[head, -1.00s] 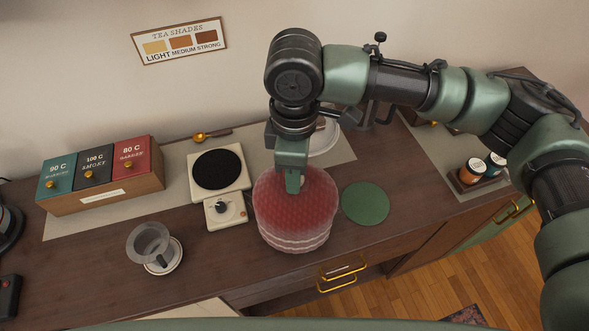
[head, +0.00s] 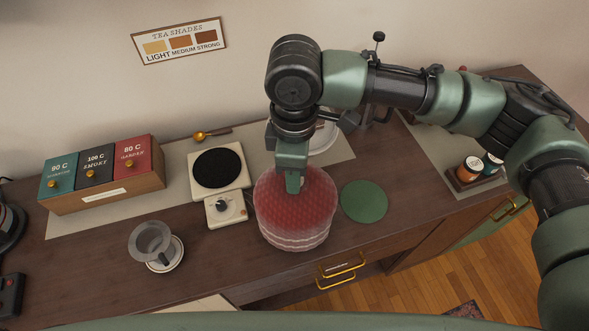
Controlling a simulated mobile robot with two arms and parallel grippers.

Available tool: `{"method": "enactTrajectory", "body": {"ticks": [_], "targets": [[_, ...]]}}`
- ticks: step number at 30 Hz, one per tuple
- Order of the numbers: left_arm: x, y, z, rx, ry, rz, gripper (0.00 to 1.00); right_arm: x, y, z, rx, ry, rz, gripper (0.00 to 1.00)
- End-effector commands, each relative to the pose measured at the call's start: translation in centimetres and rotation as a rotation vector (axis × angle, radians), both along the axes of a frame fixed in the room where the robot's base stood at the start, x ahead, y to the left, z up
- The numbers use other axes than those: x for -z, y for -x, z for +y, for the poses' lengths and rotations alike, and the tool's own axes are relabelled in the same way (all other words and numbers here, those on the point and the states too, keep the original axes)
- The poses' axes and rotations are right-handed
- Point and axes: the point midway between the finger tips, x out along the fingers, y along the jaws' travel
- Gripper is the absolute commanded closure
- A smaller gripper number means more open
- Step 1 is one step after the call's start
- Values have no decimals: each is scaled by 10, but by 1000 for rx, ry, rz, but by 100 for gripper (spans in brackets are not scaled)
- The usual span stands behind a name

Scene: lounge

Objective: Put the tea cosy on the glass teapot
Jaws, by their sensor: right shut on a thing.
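The tea cosy (head: 294,218) is a red quilted dome with pale bands along its lower edge. It is upright over the front of the counter, between the scale and the green round mat. My right gripper (head: 293,186) points down and is shut on the top of the cosy. I see no glass teapot; anything under the cosy is hidden by it. I cannot tell whether the cosy's lower edge touches the counter. My left gripper is not in view.
A strainer (head: 151,242) sits at front left. The tea box (head: 103,181) is far left, jars (head: 470,169) right. Drawer handles (head: 342,271) project in front.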

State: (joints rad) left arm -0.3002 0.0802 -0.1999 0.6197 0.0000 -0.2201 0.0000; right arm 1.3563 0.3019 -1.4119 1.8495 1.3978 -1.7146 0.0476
Motion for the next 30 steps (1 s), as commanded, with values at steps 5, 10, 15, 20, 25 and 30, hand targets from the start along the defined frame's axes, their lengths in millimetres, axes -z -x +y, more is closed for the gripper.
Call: {"method": "enactTrajectory", "body": {"ticks": [5,10,15,20,25,30], "targets": [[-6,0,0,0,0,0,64,2,0,0,1,0,1,100],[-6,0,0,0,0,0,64,4,0,0,1,0,0,100],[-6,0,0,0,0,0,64,4,0,0,0,0,0,60],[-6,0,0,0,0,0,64,4,0,0,0,0,0,46],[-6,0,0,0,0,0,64,4,0,0,0,0,0,46],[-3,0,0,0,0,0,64,-6,-1,0,0,-1,-2,46]]}}
